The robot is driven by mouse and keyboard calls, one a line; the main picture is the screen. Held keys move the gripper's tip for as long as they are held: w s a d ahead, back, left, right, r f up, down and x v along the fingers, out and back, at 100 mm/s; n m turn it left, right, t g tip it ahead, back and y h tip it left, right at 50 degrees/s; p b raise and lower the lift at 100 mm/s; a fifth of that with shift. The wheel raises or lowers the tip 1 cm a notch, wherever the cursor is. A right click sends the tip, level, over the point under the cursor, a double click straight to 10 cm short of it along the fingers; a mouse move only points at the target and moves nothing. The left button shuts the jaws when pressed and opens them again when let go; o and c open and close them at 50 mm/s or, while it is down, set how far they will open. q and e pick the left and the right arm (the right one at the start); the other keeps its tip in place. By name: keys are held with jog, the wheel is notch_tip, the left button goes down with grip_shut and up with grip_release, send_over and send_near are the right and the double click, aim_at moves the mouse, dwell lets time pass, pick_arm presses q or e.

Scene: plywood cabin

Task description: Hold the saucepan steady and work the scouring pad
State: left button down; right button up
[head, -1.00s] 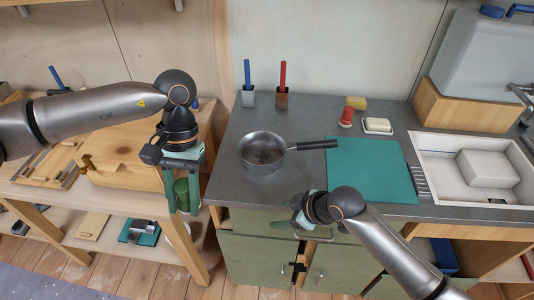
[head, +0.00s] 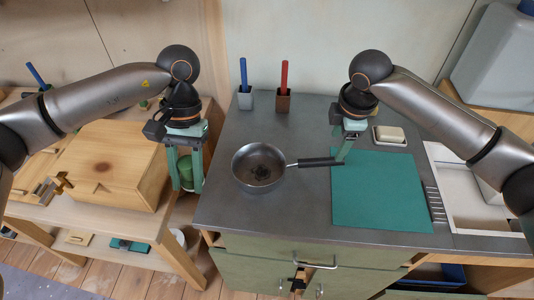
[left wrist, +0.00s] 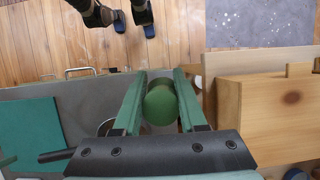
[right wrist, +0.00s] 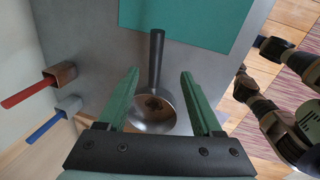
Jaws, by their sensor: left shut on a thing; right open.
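The grey metal saucepan (head: 258,168) stands upright on the dark worktop, with dark stains on its inside bottom. Its black handle (head: 318,162) points right, its tip at the green mat. My left gripper (head: 187,188) is left of the worktop, shut on a green round-ended thing, seemingly the scouring pad (left wrist: 160,104), held between its fingers and apart from the saucepan. My right gripper (head: 341,158) is open, pointing down at the handle's end. In the right wrist view the handle (right wrist: 156,55) lies between and beyond the fingers; I see no grip on it.
A teal mat (head: 380,200) lies right of the saucepan, beside the sink (head: 455,190). A soap dish (head: 390,140) is behind the mat. A blue-handled tool in a grey holder (head: 245,98) and a red-handled one in a brown holder (head: 283,100) stand behind. A wooden box (head: 105,165) is left.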

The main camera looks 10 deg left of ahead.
aim_at(330, 160)
pick_arm(q)
jog(key=shift+w, duration=0.45)
jog(key=shift+s, duration=0.1)
jog(key=shift+f+b, duration=0.45)
jog(key=shift+b, duration=0.05)
pick_arm(e)
jog(key=f, duration=0.1)
jog(key=w+f, duration=0.1)
jog(key=f, duration=0.3)
jog(key=shift+w+f, duration=0.25)
jog(key=shift+w, duration=0.1)
jog(key=f+b, duration=0.2)
jog(key=b, duration=0.1)
jog(key=w+f+b, duration=0.1)
jog(key=f+b, duration=0.1)
jog(key=f, duration=0.1)
jog(key=shift+a+b, duration=0.1)
jog(key=shift+b, duration=0.3)
jog(key=shift+w+f+b, duration=0.15)
jog(key=shift+f+b, duration=0.45)
jog(key=shift+b, duration=0.15)
pick_arm(q)
notch_tip(330, 160, down, 7)
jog(key=shift+f, duration=0.15)
pick_arm(e)
grip_shut()
